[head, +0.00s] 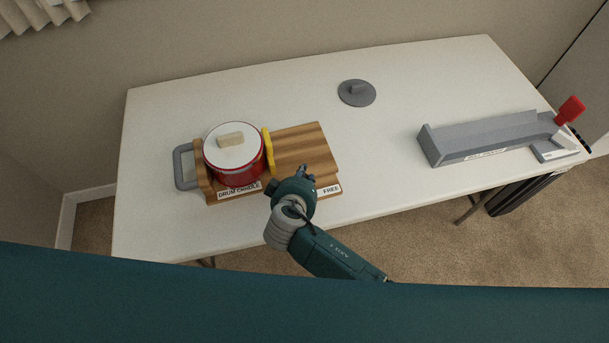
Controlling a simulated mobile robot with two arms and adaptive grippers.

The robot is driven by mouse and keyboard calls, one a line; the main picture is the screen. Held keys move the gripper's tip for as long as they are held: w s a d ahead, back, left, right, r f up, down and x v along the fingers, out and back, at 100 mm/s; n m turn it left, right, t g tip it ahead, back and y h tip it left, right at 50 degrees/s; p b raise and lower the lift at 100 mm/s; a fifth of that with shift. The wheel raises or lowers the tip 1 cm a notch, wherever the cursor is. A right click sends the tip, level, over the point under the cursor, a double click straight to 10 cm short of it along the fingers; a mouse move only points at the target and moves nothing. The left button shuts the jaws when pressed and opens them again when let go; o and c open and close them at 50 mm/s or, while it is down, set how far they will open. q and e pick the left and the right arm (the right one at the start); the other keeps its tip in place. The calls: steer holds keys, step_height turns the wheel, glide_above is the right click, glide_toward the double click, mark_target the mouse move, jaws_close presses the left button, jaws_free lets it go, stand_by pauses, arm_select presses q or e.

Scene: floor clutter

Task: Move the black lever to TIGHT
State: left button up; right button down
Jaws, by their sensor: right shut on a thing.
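The drum cradle is a wooden board (308,142) on the white table, with a red drum (235,165) with a white top on its left part. A "FREE" label (330,190) is on its front edge at the right; no TIGHT label can be read, and my arm covers part of that edge. My right gripper (307,171) is at the board's front right part, shut on what seems to be the black lever. The lever cannot be told apart from the dark fingers and is mostly hidden. My left gripper is not in view.
A yellow upright piece (268,151) stands right of the drum, and a grey handle (184,167) is at the left. A grey disc with a knob (357,92) lies at the back. A grey trough (480,142) and a red-topped part (570,109) are at the right.

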steer(key=c, duration=1.8)
jaws_free()
steer(key=shift+c, duration=0.2)
steer(key=shift+a, duration=0.1)
steer(key=v, duration=1.2)
